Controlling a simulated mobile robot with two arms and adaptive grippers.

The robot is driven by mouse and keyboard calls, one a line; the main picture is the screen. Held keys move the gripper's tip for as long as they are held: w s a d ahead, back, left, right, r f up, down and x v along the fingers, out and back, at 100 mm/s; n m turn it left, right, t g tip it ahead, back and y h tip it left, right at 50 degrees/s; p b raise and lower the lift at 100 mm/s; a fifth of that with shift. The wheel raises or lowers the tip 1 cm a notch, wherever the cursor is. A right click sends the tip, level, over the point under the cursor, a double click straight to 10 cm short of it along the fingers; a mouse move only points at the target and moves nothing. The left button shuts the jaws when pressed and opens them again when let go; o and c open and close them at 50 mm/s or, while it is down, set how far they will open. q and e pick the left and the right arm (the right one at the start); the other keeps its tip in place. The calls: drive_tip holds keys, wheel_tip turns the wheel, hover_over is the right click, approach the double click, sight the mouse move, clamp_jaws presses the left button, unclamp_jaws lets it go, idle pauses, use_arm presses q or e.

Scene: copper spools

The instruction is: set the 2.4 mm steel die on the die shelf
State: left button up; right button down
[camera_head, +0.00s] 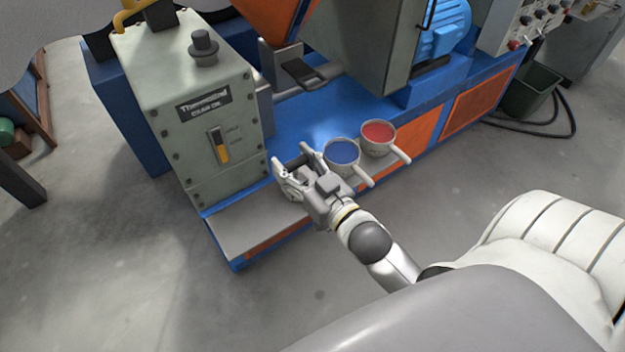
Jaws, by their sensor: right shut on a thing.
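My right gripper (288,163) reaches in from the lower right, at the front of the blue machine base. Its fingers are shut on a small grey thing, mostly hidden between them; I cannot read any size on it or tell for sure that it is the steel die. The gripper is over or at a flat grey ledge (245,226) along the machine's front, which looks like the die shelf. I cannot tell whether the held thing touches the ledge. The ledge's left part is bare. My left gripper is not in view.
A cup of blue grains (342,152) stands right beside my gripper, and a cup of red grains (378,133) beyond it, handles sticking out forward. A tall green-grey cabinet (190,120) stands close on the left. The floor in front is clear.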

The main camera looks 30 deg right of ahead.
drive_tip(key=w+d+f+h+b, duration=0.1)
drive_tip(key=w+d+f+b, duration=0.8)
drive_tip(key=w+f+b, duration=0.15)
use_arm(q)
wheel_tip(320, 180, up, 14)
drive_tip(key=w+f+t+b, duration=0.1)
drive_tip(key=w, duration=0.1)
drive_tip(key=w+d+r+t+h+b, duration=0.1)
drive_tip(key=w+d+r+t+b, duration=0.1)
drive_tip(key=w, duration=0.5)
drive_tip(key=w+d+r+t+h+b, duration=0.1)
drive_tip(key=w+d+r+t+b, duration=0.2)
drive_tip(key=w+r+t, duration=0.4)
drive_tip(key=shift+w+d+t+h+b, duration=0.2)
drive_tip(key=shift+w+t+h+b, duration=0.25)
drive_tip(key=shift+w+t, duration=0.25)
use_arm(e)
drive_tip(key=w+a+f, duration=0.3)
drive_tip(key=a+f, duration=0.9)
drive_tip(key=a, duration=0.1)
drive_tip(key=shift+a, duration=0.35)
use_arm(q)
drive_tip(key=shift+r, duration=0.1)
use_arm(e)
drive_tip(key=shift+f, duration=0.1)
